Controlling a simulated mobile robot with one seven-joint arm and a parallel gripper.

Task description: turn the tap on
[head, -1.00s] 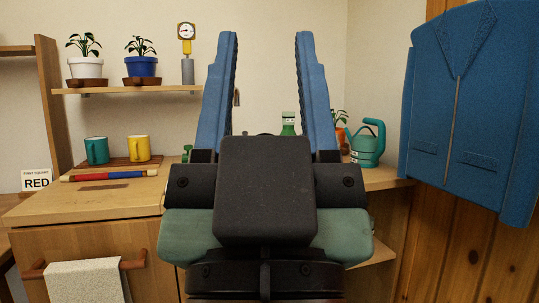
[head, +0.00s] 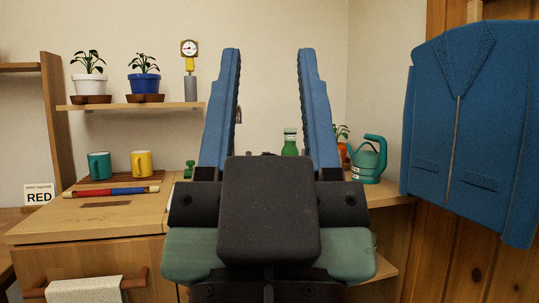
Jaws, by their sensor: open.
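My gripper (head: 268,58) is open and empty, its two blue fingers pointing up in the middle of the head view. A small piece of the metal tap (head: 240,115) shows just right of the left finger, beyond it. The rest of the tap is hidden behind my gripper. A green knob-like thing (head: 189,168) shows left of the left finger at counter height; I cannot tell whether it belongs to the tap. I cannot tell how far the fingers are from the tap.
The wooden counter (head: 110,220) holds a teal mug (head: 99,165), a yellow mug (head: 141,163) and a red-blue rod (head: 115,191). A green bottle (head: 290,143) and teal watering can (head: 368,162) stand at the back right. A blue jacket (head: 470,130) hangs at the right.

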